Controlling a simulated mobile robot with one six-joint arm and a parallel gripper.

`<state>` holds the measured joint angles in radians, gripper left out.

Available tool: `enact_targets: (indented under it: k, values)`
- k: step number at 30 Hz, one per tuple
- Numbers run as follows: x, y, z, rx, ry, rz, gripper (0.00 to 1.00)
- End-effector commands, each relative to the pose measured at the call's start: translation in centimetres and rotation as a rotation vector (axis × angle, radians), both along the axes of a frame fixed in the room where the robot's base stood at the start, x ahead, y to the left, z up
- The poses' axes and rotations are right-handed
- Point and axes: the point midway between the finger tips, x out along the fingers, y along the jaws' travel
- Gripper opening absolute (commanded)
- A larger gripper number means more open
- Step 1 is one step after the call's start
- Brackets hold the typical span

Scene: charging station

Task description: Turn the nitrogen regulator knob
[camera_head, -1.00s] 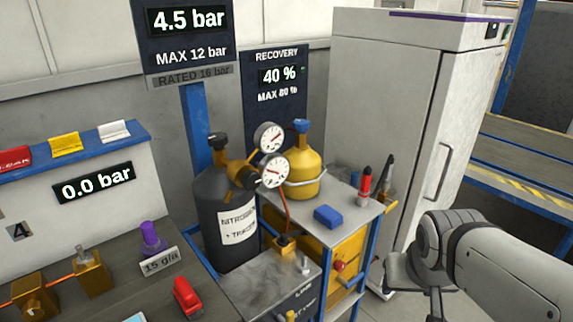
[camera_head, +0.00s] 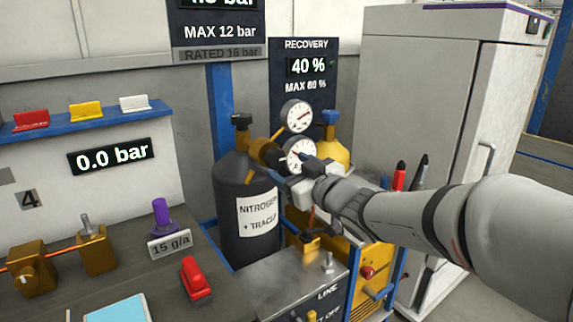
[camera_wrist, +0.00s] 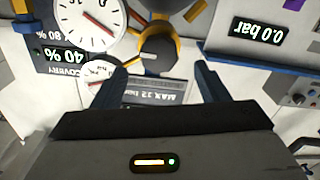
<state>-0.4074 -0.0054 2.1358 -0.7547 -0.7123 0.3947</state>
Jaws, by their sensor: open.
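The nitrogen cylinder (camera_head: 228,200) is dark grey with a white label and stands upright behind the bench. Its brass regulator (camera_head: 262,150) sits near the top beside two round white gauges. In the wrist view the regulator knob (camera_wrist: 160,47) is dark and round with a pale pointer mark, set in the orange body. My gripper (camera_wrist: 160,78) is open and empty, one finger to each side below the knob, which lies ahead of the gap between them. In the head view my gripper (camera_head: 292,172) is in front of the lower gauge and partly hides the regulator.
A yellow recovery cylinder (camera_head: 333,150) stands right behind my arm. The grey cabinet (camera_head: 410,110) is at the right. The lower gauge (camera_wrist: 95,72) and larger gauge (camera_wrist: 90,22) are close to my left finger in the wrist view. A 0.0 bar display (camera_head: 110,156) is at left.

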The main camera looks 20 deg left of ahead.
Motion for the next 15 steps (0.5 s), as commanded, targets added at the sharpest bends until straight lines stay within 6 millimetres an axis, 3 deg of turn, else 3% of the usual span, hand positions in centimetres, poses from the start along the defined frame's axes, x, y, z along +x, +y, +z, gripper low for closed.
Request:
enact_targets:
  k: [7, 15]
  values:
    - [2.6, 3.1, -0.1, -0.001, 0.002, 0.000, 0.67]
    - [3.9, 4.5, 0.0, -0.002, 0.001, -0.005, 0.67]
